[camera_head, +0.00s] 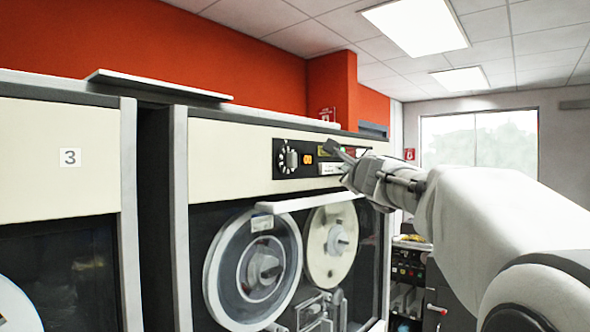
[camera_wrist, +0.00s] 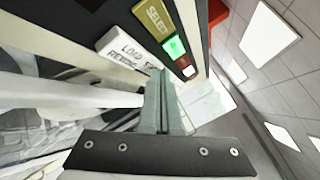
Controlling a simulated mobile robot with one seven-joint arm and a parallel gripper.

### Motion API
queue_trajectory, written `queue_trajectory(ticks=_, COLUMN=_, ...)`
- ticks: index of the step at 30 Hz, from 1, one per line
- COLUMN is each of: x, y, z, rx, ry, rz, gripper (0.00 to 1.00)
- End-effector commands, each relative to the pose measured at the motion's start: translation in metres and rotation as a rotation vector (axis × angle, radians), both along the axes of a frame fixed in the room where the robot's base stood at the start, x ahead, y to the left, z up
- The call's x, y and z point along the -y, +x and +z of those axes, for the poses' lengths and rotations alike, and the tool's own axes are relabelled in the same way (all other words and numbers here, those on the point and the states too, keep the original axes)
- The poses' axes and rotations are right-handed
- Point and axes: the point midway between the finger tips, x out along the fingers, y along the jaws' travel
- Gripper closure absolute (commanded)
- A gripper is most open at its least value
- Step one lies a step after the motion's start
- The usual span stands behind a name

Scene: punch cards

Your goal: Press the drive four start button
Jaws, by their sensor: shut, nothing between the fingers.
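A tape drive (camera_head: 228,150) with two reels stands right of the drive marked 3; I see no number on it. Its dark control panel (camera_head: 300,158) has a knob and small coloured parts. In the wrist view, a white button (camera_wrist: 122,50) reads LOAD REWIND. Beside it, a white part with letters like "ST" (camera_wrist: 153,68) is mostly hidden by my fingers. My gripper (camera_head: 335,148) is shut and empty, its tips at the panel's right part. In the wrist view the fingertips (camera_wrist: 160,74) are close to the lettered part; I cannot tell whether they touch.
Above the buttons are a yellow SELECT plate (camera_wrist: 158,18), a lit green lamp (camera_wrist: 175,47) and a small white-red part (camera_wrist: 188,71). A pale bar (camera_head: 308,201) juts out below the panel. Drive 3 (camera_head: 62,190) is at left. A cluttered rack (camera_head: 408,270) stands at right.

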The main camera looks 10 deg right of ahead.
Motion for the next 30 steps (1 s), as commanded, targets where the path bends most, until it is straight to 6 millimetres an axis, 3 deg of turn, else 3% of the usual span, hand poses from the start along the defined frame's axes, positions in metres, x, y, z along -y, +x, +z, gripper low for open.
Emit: queue_trajectory(ticks=30, x=0.011, y=-0.016, z=0.0, rx=0.0, ry=0.0, rz=0.001, gripper=1.0)
